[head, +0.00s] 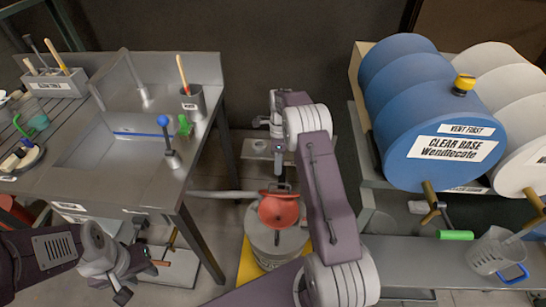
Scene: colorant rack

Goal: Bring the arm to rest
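My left arm comes in from the lower left. Its gripper (137,281) is low beside the sink bench, in front of the bench's lower part, with its two dark fingertips apart and nothing seen between them. My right arm rises from the bottom centre and bends over at the top. Its gripper (278,168) hangs at the middle, pointing down, above and behind a red bowl-like part (279,210) on a grey drum (265,245). The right fingers are small and dark, and I cannot tell their opening or whether they touch anything.
A steel sink bench (205,135) stands at left with a blue-topped tool (165,125) and a brush cup (193,103). At right, a rack holds blue drums (405,125) and white drums (520,110). A clear jug (490,255) stands on the shelf below (400,255).

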